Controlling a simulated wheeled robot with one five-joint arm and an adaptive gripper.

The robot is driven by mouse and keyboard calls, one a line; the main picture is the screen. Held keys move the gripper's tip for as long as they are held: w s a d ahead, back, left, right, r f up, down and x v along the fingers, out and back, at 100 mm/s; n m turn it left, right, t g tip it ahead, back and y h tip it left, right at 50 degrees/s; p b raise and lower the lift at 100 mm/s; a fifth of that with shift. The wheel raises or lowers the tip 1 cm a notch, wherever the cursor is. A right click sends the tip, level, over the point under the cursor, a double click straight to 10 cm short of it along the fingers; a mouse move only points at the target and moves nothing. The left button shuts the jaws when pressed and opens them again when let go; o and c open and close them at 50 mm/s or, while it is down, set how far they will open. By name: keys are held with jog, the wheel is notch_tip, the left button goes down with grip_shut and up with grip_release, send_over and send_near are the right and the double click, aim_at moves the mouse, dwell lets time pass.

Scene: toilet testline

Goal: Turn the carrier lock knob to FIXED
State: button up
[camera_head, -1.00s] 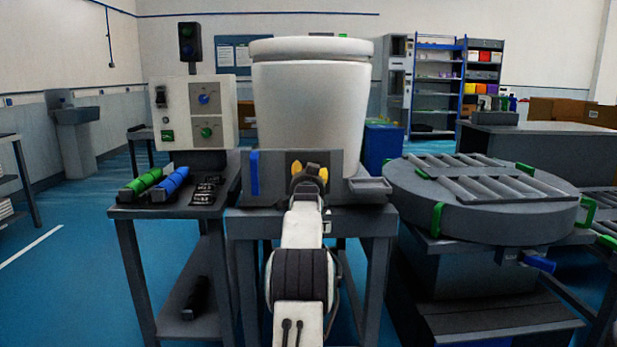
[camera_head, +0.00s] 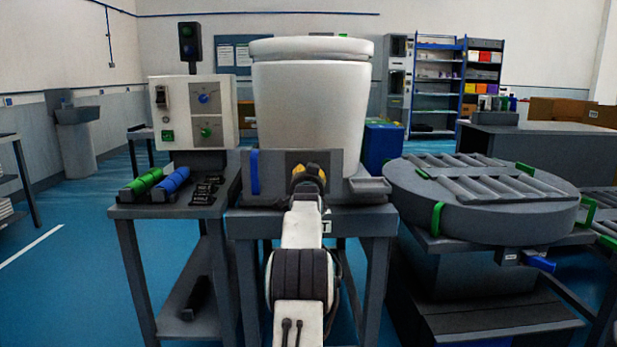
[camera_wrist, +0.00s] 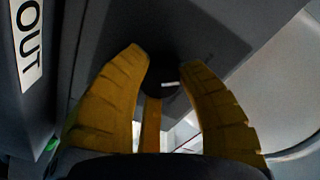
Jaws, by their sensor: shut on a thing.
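My gripper (camera_head: 308,174) is at the front of the grey carrier (camera_head: 345,190) under the white toilet body (camera_head: 308,105). The knob sits against a dark plate (camera_wrist: 205,45), which also shows behind the gripper in the head view (camera_head: 294,157). The fingers hide most of the knob, and its pointer setting cannot be read. In the head view the knob is hidden by my gripper.
A label reading OUT (camera_wrist: 28,45) is at the left in the wrist view. A control box (camera_head: 193,112) and green and blue cylinders (camera_head: 145,181) stand left on a side table. A grey round turntable (camera_head: 480,205) is at the right. A blue strip (camera_head: 254,172) marks the carrier front.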

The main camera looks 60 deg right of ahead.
jog(key=shift+r, duration=0.2)
jog(key=shift+c, duration=0.4)
jog(key=shift+r+m+p, duration=0.15)
jog(key=shift+m+p, duration=1)
jog(key=shift+m, duration=1.05)
jog(key=o, duration=1.2)
jog(key=shift+f, duration=0.25)
jog(key=shift+s+a, duration=0.1)
jog(key=shift+v, duration=5.85)
jog(key=shift+r, duration=0.15)
